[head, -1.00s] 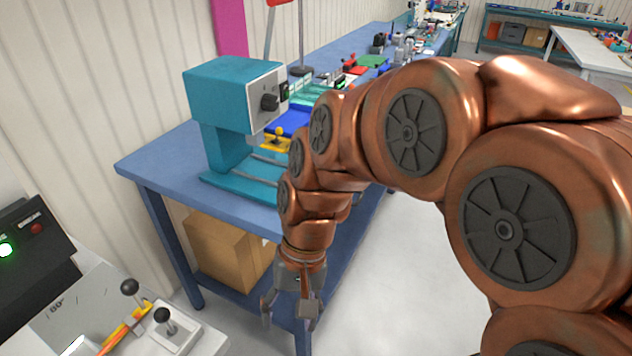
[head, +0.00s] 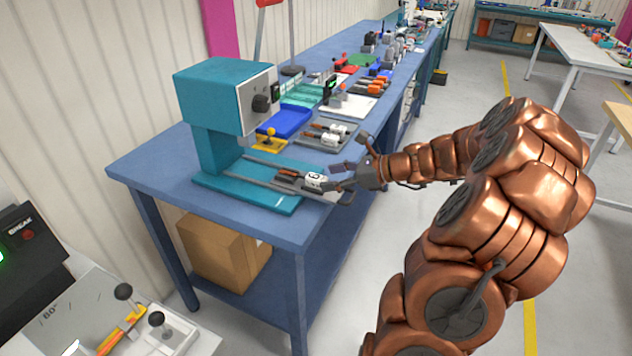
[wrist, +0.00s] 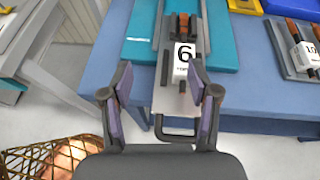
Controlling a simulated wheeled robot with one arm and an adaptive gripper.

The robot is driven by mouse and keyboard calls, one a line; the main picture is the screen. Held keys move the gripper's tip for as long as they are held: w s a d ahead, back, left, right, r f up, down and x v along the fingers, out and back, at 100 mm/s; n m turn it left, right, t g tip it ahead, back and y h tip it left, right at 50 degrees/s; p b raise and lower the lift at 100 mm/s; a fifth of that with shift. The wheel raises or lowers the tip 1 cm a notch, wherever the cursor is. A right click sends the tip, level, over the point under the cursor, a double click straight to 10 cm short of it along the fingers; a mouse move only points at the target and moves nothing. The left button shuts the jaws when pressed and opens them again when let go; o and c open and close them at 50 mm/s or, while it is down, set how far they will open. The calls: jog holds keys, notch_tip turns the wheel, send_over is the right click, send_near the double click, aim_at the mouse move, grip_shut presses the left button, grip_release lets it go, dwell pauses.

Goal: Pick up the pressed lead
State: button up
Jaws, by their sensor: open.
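The lead (head: 315,180) lies on the sliding tray of the teal press (head: 222,97), its white block facing my gripper. In the wrist view the white block (wrist: 184,62) shows the number 6, with an orange-brown part behind it. My gripper (head: 340,175) is open at the front of the press tray. In the wrist view my gripper's fingers (wrist: 160,90) stand to either side of the tray, with the white block just ahead between the tips. I cannot tell whether the fingers touch it.
A grey tray (head: 335,145) with more leads stands right of the press on the blue bench (head: 140,170). A blue bin (head: 290,121) and a yellow fixture (head: 268,141) are behind. A metal handle (wrist: 172,135) sticks out from the press tray.

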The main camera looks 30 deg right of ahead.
aim_at(319, 177)
jog(key=shift+m+t+h, duration=0.4)
jog(key=shift+m, duration=0.5)
jog(key=shift+w+f+p, duration=0.35)
jog(key=shift+w+f, duration=0.3)
jog(key=shift+w, duration=0.35)
jog(key=shift+w+f+p, duration=0.35)
jog(key=shift+w+f, duration=0.3)
jog(key=shift+w, duration=0.35)
jog(key=shift+w+f+p, duration=0.35)
jog(key=shift+w+f, duration=0.3)
jog(key=shift+w, duration=0.35)
jog(key=shift+c, duration=0.3)
grip_shut()
